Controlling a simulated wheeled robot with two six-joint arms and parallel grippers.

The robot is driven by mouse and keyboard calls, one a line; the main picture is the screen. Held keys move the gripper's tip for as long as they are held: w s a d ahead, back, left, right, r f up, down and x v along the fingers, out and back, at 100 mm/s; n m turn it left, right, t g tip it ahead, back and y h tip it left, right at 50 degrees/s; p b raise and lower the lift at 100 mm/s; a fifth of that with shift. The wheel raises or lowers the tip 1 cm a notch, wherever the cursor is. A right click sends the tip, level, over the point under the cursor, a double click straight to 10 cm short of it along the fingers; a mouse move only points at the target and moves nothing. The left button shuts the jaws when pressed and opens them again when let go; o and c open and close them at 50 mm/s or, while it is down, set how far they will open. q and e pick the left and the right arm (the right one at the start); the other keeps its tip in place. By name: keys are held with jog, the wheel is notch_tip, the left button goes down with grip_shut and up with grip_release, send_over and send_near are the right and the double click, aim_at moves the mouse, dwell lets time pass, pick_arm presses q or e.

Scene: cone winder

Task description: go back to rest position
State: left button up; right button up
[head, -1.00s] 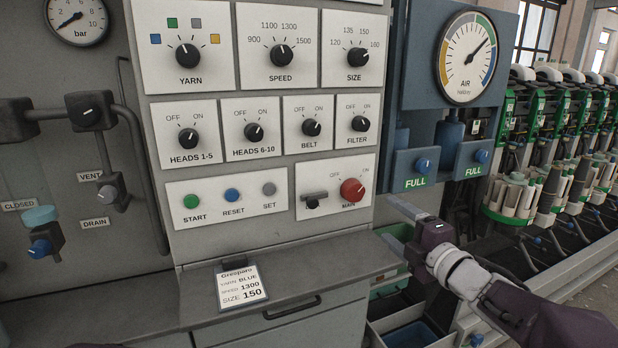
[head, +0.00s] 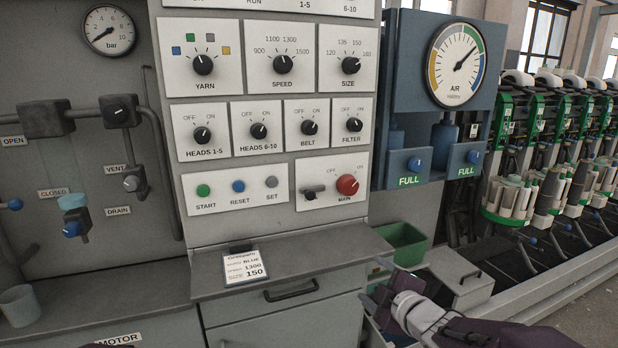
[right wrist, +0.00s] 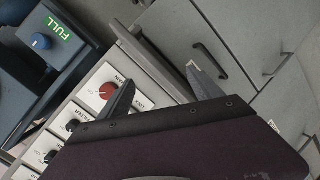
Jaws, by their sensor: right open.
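My right gripper (head: 382,272) is at the lower right of the head view, in front of the green bin and beside the right end of the console ledge. In the right wrist view its two fingers (right wrist: 160,92) are spread apart with nothing between them. It touches no knob or switch. The control panel (head: 258,219) stands upright at the centre, with its red MAIN knob (head: 347,185) and the yarn, speed and size dials. My left gripper is not in view.
A job card (head: 245,267) stands on the ledge (head: 320,253). A green bin (head: 406,240) and a grey box (head: 462,275) lie close to my right arm. The winder row (head: 540,140) runs along the right. Pipes and valves cover the left wall, with a cup (head: 20,306) below.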

jog(key=s+d+f+m+g+h, duration=0.25)
jog(key=s+f+m, duration=0.2)
jog(key=f, duration=0.45)
jog(key=s+f+m+g, duration=0.5)
jog(key=s+f, duration=0.1)
jog(key=s, duration=0.4)
jog(key=s+f+m+g, duration=0.5)
jog(key=s+m, duration=0.1)
jog(key=s, duration=0.3)
notch_tip(320, 180, up, 20)
jog(key=p, duration=2)
jog(key=shift+w+d+f+h, duration=0.15)
jog(key=shift+w+f+h, duration=0.1)
jog(key=shift+h, duration=0.1)
